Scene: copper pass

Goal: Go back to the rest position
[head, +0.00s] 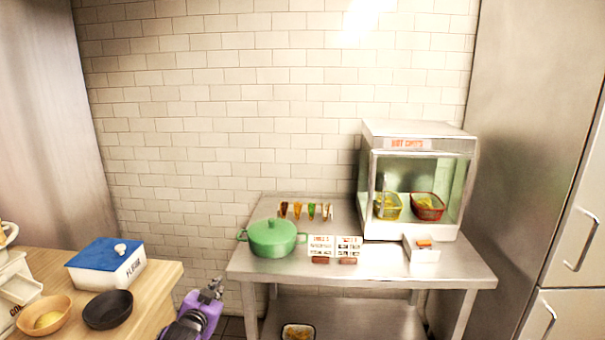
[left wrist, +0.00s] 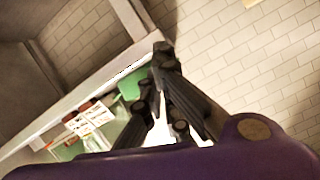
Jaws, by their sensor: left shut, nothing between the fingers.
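My left gripper (head: 213,289) shows at the bottom of the head view, in the gap between the wooden counter and the steel table. It is shut and empty, and its dark fingers point up and to the right. In the left wrist view the fingers of my left gripper (left wrist: 150,68) are close together with nothing held between them. The steel table edge and the green pot (left wrist: 132,84) show behind them. My right gripper is in neither view.
A steel table (head: 390,268) holds a green pot (head: 272,238), menu cards (head: 334,247) and a glass warmer cabinet (head: 418,135). The wooden counter (head: 160,280) at left holds a blue-lidded flour box (head: 120,270) and two bowls. A steel fridge (head: 540,130) stands at right.

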